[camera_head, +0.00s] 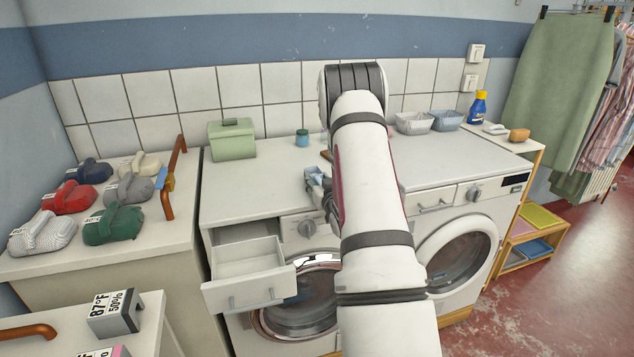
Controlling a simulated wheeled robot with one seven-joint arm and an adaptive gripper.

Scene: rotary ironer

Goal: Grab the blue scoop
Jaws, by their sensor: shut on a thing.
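The blue scoop (314,173) shows as a small pale blue piece at the tip of my gripper, over the front part of the left washing machine's top. My gripper (318,181) is shut on it. My arm comes up from the bottom of the picture and hides much of the gripper and part of the scoop. I cannot tell whether the scoop touches the machine top.
An open, empty-looking drawer (248,273) juts out below the gripper's left. A green box (232,139) and a small blue jar (302,138) stand behind on the machine top. Two baskets (413,123) and a blue bottle (478,107) stand at the right.

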